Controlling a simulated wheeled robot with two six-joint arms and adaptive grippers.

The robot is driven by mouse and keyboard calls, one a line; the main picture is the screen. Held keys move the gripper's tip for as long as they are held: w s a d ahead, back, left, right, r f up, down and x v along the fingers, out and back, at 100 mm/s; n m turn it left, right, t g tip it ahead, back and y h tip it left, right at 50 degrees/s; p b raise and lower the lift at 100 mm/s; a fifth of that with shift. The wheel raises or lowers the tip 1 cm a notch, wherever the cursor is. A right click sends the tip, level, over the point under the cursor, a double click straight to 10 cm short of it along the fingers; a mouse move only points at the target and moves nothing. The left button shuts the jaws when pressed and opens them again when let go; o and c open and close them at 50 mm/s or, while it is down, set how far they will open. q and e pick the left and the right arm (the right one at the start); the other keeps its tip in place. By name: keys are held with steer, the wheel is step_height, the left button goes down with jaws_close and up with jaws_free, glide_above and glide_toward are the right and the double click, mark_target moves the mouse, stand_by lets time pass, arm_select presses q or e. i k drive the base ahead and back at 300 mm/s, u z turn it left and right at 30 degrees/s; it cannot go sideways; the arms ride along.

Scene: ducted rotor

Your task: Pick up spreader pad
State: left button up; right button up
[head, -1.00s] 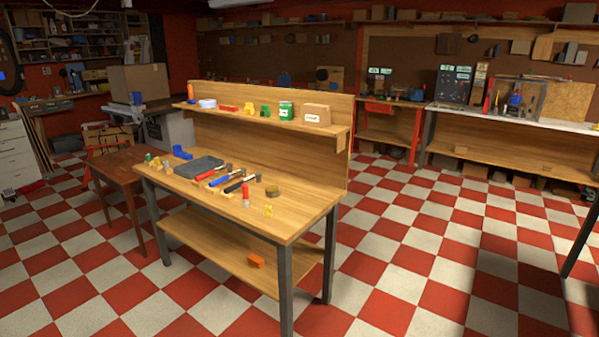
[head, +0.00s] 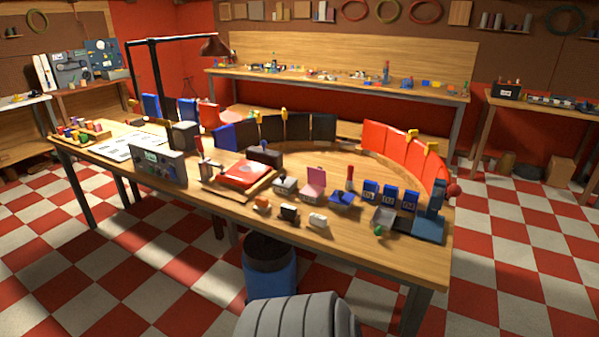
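A wooden workbench (head: 400,258) carries many small parts, and I cannot tell which of them is the spreader pad. Along its front edge lie an orange piece (head: 262,203), a black piece (head: 290,213) and a white piece (head: 318,220). Behind them stand a grey block (head: 285,184), a pink upright piece (head: 316,182) and a blue piece (head: 343,198). Curved red panels (head: 397,145) with yellow clamps and curved black panels (head: 298,128) stand farther back. Neither of my grippers is in view.
A blue bin (head: 269,278) with a dark top stands on the floor before the bench. Checkered floor is open at left and right.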

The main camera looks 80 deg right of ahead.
mark_target(261, 203)
steer(key=z, duration=3.2)
steer(key=i, duration=0.8)
